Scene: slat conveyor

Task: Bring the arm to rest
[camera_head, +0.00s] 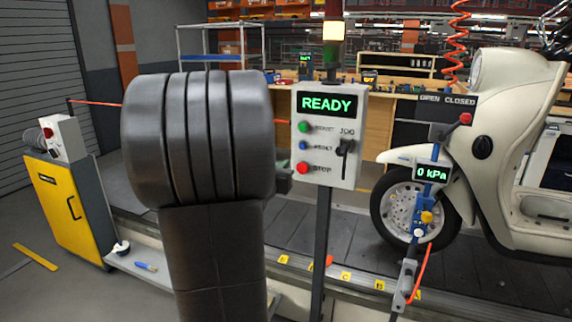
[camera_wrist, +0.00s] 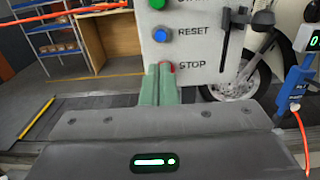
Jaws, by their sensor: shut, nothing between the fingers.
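My gripper (camera_wrist: 159,72) shows in the wrist view as two green fingers shut together with nothing between them. The fingertips are in front of the lower left of the grey control box (camera_wrist: 215,45) and overlap its red STOP button (camera_wrist: 171,67); I cannot tell if they touch it. In the head view my dark arm (camera_head: 215,140) fills the left middle and hides most of the gripper. The control box (camera_head: 350,165) there reads READY and has a green, a blue and a red button, with a black JOG lever (camera_head: 345,150) at the right.
A cream scooter (camera_head: 500,165) stands on the slat conveyor (camera_head: 300,235) at the right. A blue gauge post (camera_head: 420,215) reading 0 kPa is in front of its wheel. A yellow cabinet (camera_head: 65,205) stands at the left. Open floor shows at the lower left.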

